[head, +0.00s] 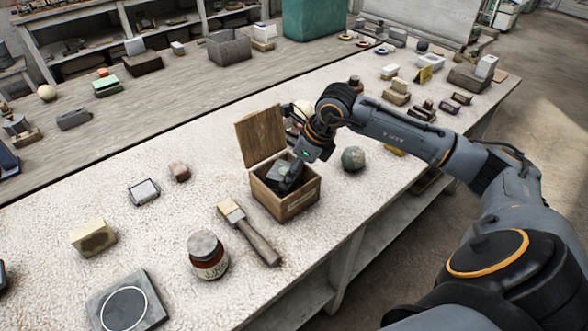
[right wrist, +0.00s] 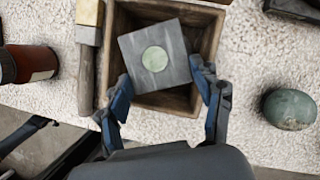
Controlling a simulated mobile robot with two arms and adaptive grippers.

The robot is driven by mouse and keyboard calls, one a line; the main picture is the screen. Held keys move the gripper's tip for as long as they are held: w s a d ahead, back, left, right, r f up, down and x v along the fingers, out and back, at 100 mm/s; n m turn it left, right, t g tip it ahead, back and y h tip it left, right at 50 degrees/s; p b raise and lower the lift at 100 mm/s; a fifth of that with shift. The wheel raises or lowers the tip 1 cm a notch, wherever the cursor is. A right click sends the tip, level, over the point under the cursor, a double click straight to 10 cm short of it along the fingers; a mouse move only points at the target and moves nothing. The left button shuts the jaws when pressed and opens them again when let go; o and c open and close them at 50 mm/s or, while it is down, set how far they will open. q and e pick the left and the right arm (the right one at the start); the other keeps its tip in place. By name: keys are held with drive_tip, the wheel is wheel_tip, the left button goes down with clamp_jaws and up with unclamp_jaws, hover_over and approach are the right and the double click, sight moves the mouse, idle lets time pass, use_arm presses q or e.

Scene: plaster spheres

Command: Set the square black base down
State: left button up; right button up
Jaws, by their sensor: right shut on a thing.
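The square black base (right wrist: 178,72) is a dark grey slab with a pale green disc in its middle. My right gripper (right wrist: 160,85) is shut on it, one finger at each side. In the head view my right gripper (head: 287,180) reaches down into an open wooden box (head: 296,206), and the base (head: 277,171) shows partly inside the box opening. In the right wrist view the base is turned slightly against the box walls (right wrist: 213,30). I cannot tell whether it touches the box floor. My left gripper is not in view.
The box lid (head: 261,135) stands open at the back. A dark square slab with a white ring (head: 145,311) lies at the front left.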

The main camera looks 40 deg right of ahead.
drive_tip(key=shift+f+b, duration=0.6)
drive_tip(key=shift+f, duration=0.05)
drive_tip(key=o, duration=1.7)
drive_tip(key=shift+f, duration=0.1)
drive_tip(key=shift+r+p, duration=1.1)
drive_tip(key=shift+r, duration=1)
drive_tip(key=shift+s+f, duration=0.1)
